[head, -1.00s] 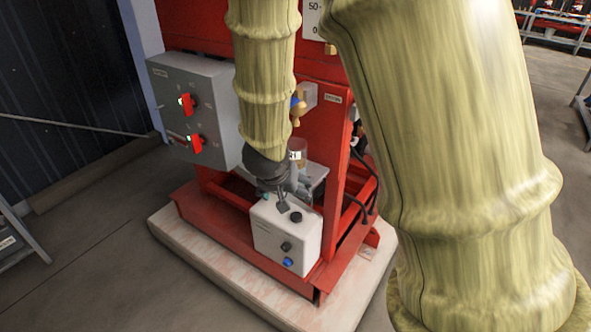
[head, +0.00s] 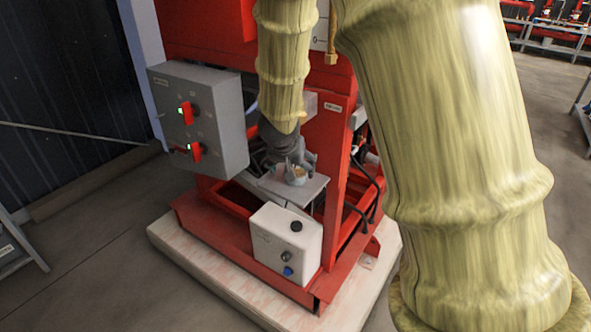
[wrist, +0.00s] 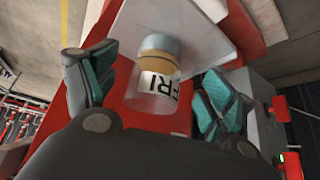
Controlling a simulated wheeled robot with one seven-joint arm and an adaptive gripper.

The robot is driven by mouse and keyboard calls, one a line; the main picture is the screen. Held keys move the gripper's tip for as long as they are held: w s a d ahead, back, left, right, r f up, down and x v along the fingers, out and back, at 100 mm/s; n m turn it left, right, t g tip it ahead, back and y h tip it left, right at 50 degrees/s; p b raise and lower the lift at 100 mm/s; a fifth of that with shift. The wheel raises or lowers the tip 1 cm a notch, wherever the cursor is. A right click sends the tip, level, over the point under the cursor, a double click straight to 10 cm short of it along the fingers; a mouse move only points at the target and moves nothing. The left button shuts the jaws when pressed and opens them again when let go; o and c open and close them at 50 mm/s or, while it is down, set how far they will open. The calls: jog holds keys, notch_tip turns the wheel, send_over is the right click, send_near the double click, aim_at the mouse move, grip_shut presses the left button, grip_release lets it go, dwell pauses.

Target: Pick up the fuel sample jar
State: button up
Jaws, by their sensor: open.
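The fuel sample jar (wrist: 155,85) is clear, with a white label printed in black, an amber band and a greyish layer at its far end. In the wrist view it appears upside down against a pale metal shelf (wrist: 205,25). In the head view the jar (head: 294,176) is partly hidden by my gripper (head: 290,163) and stands on the small grey shelf (head: 312,188). My gripper (wrist: 153,80) is open, with a teal-padded finger on each side of the jar in the wrist view. Gaps show between the fingers and the jar.
A white box (head: 286,245) with knobs stands just below the shelf. A grey control panel (head: 205,115) with red switches is to the left. The red pump frame (head: 330,160) rises close on the right and behind.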

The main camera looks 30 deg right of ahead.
aim_at(295, 169)
jog(key=shift+w+d, duration=0.55)
jog(key=b+x, duration=0.2)
jog(key=x, duration=0.2)
jog(key=shift+w+d+f+b, duration=0.1)
jog(key=shift+f+b, duration=0.2)
jog(key=shift+w+d+f, duration=0.15)
jog(key=shift+w, duration=0.05)
jog(key=shift+c, duration=0.2)
jog(key=c, duration=1.2)
